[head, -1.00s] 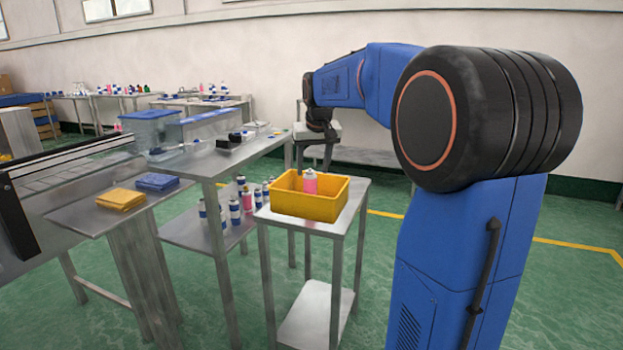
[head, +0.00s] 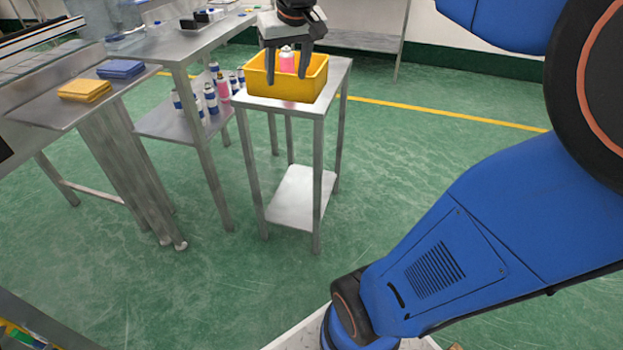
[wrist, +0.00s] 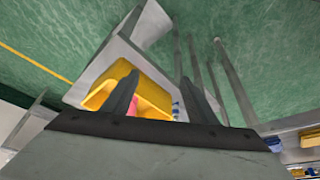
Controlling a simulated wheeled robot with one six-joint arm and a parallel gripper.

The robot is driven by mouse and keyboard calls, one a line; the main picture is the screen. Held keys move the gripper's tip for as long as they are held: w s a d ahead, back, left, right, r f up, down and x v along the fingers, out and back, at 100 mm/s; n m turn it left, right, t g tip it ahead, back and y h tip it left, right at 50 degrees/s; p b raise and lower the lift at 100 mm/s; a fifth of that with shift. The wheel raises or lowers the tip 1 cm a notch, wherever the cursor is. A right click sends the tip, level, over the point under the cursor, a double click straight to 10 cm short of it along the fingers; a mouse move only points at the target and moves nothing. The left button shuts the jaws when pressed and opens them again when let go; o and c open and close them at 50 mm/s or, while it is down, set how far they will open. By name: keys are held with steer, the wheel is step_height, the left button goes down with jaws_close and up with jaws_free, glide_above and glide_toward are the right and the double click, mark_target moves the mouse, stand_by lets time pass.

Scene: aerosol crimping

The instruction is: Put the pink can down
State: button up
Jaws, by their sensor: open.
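The pink can (head: 287,61) with a white top stands upright in the yellow bin (head: 258,84). The bin sits on top of a small metal stand (head: 337,70). My gripper (head: 286,80) is open, its fingers pointing down at the bin, one on each side of the can in the head view. Whether the fingers touch the can or the bin, I cannot tell. In the wrist view, the yellow bin (wrist: 152,88) lies beyond my two dark fingers (wrist: 160,100), and only a bit of the pink can (wrist: 132,106) shows behind the left finger.
A taller metal table (head: 190,50) stands left of the bin's stand. Several white-blue cans and another pink can (head: 223,88) stand on its lower shelf (head: 165,125). Yellow cloths (head: 84,91) and blue cloths (head: 120,69) lie further left. The green floor in front is clear.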

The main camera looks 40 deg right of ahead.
steer(key=s+a+f+n, duration=0.1)
steer(key=s+a+f, duration=0.3)
steer(key=s+f, duration=0.3)
steer(key=s+a+f+n, duration=0.1)
steer(key=s+a+f, duration=0.3)
steer(key=s+f, duration=0.4)
steer(key=s, duration=0.6)
steer(key=shift+s+y, duration=0.25)
steer(key=shift+y, duration=0.15)
